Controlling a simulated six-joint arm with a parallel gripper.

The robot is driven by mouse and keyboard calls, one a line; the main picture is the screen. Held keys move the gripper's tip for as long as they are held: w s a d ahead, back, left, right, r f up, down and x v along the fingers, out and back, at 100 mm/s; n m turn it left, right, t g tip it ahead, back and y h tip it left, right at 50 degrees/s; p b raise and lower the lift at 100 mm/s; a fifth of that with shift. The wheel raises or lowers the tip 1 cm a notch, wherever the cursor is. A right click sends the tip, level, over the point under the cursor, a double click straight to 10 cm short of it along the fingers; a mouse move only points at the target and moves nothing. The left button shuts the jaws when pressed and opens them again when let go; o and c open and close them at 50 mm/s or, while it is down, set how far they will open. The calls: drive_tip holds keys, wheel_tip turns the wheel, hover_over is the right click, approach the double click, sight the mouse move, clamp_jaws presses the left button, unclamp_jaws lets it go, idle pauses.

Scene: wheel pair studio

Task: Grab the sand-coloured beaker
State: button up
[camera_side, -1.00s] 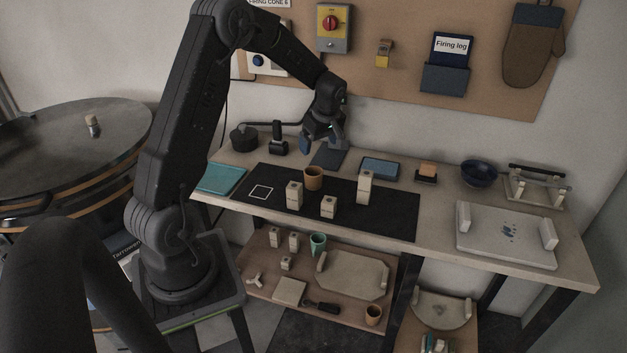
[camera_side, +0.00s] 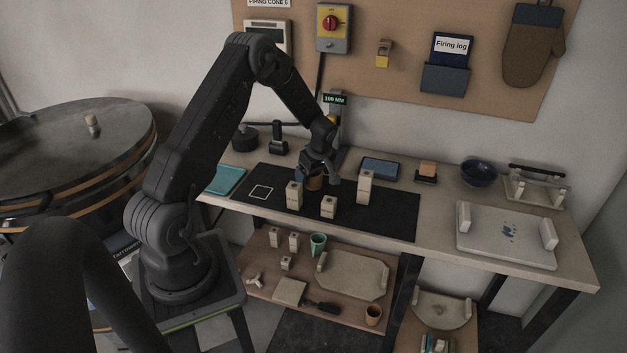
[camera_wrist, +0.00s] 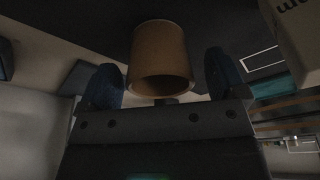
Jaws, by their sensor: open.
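The sand-coloured beaker (camera_side: 314,184) stands on the black mat on the bench, partly hidden by my gripper in the side view. In the wrist view the beaker (camera_wrist: 158,48) is in front of the gripper, its open mouth facing the camera. My gripper (camera_side: 318,178) is low over the mat at the beaker. In the wrist view my gripper (camera_wrist: 164,78) is open, with one blue finger to each side of the beaker and a gap on both sides. I cannot tell how far down the beaker the fingers reach.
Pale blocks stand close by on the mat: a block (camera_side: 294,195) at front left, a short block (camera_side: 328,207) in front, and a tall block (camera_side: 364,187) at right. A blue tablet (camera_side: 380,168) lies behind. The mat's right part (camera_side: 398,215) is clear.

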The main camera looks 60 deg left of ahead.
drive_tip(key=shift+x, duration=0.95)
drive_tip(key=c, duration=1.1)
